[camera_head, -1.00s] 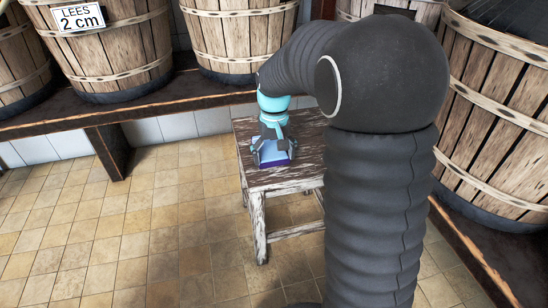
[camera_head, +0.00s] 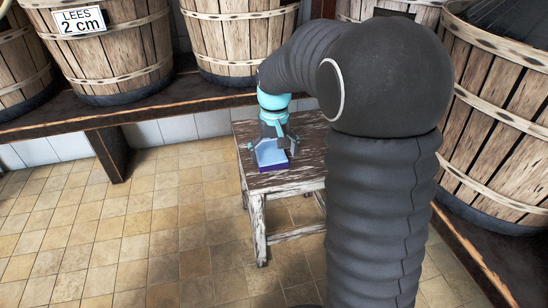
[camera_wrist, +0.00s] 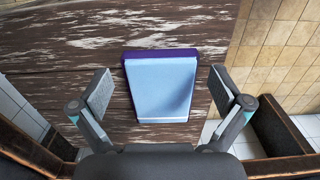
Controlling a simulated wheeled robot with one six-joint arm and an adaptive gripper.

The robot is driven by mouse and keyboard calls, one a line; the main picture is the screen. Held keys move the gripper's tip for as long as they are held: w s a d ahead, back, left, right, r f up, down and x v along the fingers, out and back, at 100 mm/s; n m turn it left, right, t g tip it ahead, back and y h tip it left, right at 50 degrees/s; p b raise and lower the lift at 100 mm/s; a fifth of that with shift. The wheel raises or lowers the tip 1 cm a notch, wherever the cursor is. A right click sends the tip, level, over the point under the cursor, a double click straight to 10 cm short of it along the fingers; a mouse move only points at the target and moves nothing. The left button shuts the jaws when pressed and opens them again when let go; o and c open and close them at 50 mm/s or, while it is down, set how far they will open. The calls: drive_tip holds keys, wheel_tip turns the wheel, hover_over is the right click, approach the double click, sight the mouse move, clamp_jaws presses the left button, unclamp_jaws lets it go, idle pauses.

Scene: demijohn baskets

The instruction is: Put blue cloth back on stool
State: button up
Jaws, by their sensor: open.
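The blue cloth (camera_head: 271,156) is a folded, light blue block with a dark purple-blue edge. It lies flat on the seat of the worn wooden stool (camera_head: 306,153), near the seat's left side. In the wrist view the cloth (camera_wrist: 162,88) lies on the stool's dark, flaking boards (camera_wrist: 60,50), between my fingers in the picture. My gripper (camera_head: 272,144) is open above the cloth and empty. In the wrist view its two fingers (camera_wrist: 160,92) stand wide apart with a gap on each side of the cloth.
A dark bench (camera_head: 170,109) with large wooden baskets (camera_head: 110,50) runs behind the stool. One basket bears a "LEES 2 cm" sign (camera_head: 81,20). Another basket (camera_head: 500,110) stands at the right. The tiled floor (camera_head: 130,230) left of the stool is clear.

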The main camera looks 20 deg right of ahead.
wheel_tip(320, 180, up, 10)
drive_tip(key=r+p, duration=0.1)
drive_tip(key=p, duration=0.1)
drive_tip(key=s+t, duration=0.5)
drive_tip(key=s, duration=2)
drive_tip(key=shift+s+f+t, duration=0.15)
drive_tip(key=shift+s+t, duration=0.05)
drive_tip(key=shift+t, duration=0.1)
wheel_tip(320, 180, up, 7)
drive_tip(key=p, duration=0.6)
drive_tip(key=shift+p, duration=0.4)
